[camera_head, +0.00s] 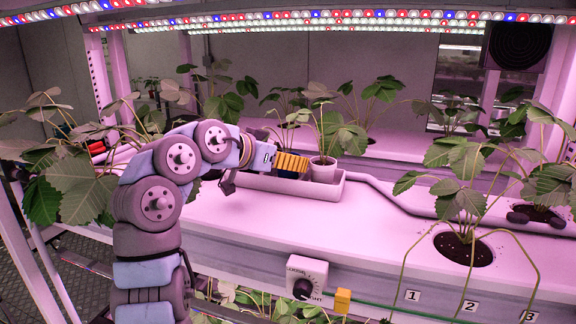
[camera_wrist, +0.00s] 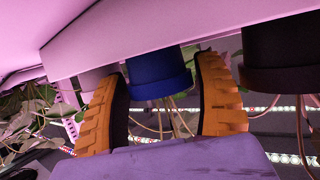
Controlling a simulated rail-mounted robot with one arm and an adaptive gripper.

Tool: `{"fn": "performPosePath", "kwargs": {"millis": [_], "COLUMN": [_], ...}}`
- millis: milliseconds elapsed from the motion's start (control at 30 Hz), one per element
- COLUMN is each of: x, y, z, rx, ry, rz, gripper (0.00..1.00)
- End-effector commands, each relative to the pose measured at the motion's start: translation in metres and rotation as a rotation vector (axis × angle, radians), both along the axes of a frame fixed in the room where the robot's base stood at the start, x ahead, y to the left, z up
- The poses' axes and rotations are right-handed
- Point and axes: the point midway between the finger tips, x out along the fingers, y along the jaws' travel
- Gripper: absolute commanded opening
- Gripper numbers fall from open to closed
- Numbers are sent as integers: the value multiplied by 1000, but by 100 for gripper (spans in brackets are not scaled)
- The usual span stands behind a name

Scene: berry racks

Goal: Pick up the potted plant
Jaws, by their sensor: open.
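A blue pot (camera_wrist: 158,75) stands between the two orange fingers of my gripper (camera_wrist: 162,72) in the wrist view, which looks upside down. The fingers are apart on either side of it; I cannot tell whether either touches. Thin stems show at the pot's rim. In the head view my gripper (camera_head: 291,162) is at the white tray (camera_head: 290,187), and its fingers mostly hide the blue pot (camera_head: 287,174). A dark pot (camera_wrist: 279,62) is on the other side in the wrist view.
The tray rests on a pale rack shelf (camera_head: 380,222). A plant in a round hole (camera_head: 463,249) is at the right. A pipe (camera_head: 400,202) runs along the shelf. A dial box (camera_head: 307,277) is on the front edge. LED strips (camera_head: 330,18) hang above.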

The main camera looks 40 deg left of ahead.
Motion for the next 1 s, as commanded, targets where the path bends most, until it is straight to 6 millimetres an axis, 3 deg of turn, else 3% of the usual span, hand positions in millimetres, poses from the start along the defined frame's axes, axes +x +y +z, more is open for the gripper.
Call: {"fn": "performPosePath", "kwargs": {"millis": [167,333,767,1000], "x": [0,0,0,0], "y": [0,0,0,-1], "z": [0,0,5,27], "rx": [0,0,1,3], "ry": [0,0,0,-2], "rz": [0,0,-1,0], "gripper": [68,20,20,20]}}
